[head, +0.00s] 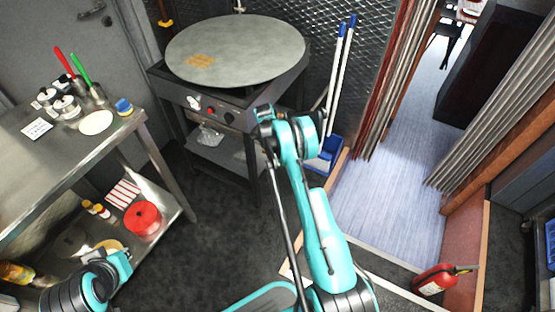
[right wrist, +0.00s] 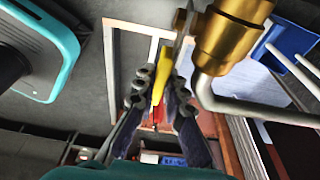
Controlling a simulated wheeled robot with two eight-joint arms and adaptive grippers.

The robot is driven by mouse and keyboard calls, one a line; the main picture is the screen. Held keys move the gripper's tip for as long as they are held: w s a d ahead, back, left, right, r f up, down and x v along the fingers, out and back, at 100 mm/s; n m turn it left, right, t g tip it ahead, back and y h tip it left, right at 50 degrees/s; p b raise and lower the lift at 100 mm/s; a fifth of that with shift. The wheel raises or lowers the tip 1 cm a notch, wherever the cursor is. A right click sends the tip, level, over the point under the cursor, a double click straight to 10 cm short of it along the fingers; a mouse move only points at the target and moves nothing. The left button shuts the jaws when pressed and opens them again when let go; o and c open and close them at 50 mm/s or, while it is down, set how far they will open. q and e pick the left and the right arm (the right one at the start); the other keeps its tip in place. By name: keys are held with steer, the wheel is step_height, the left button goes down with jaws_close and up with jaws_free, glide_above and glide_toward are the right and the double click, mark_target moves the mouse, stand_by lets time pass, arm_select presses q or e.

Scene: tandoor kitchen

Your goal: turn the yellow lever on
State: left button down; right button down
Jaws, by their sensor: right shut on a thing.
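In the right wrist view, the yellow lever (right wrist: 164,62) lies between the two dark fingers of my right gripper (right wrist: 160,80), which is shut on it. A brass valve body (right wrist: 231,38) with a grey pipe sits just right of the lever. In the head view, my right arm reaches up to the front of the round-topped stove (head: 235,50). My wrist hides the lever and the fingers there. My left arm shows at the lower left of the head view, but its fingers cannot be made out.
A steel table (head: 50,150) with jars and utensils stands at the left. Blue-handled poles (head: 341,75) and a blue bin (head: 326,155) stand right of the stove. A red fire extinguisher (head: 435,279) is at the lower right. The dark floor between table and stove is clear.

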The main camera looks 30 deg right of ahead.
steer(key=c, duration=1.9)
jaws_free()
steer(key=shift+o, duration=0.2)
steer(key=v, duration=0.3)
steer(key=s+v, duration=0.1)
steer(key=v, duration=0.2)
steer(key=s+d+v, duration=0.1)
steer(key=v, duration=0.2)
steer(key=shift+w+r, duration=0.15)
steer(key=shift+r, duration=0.45)
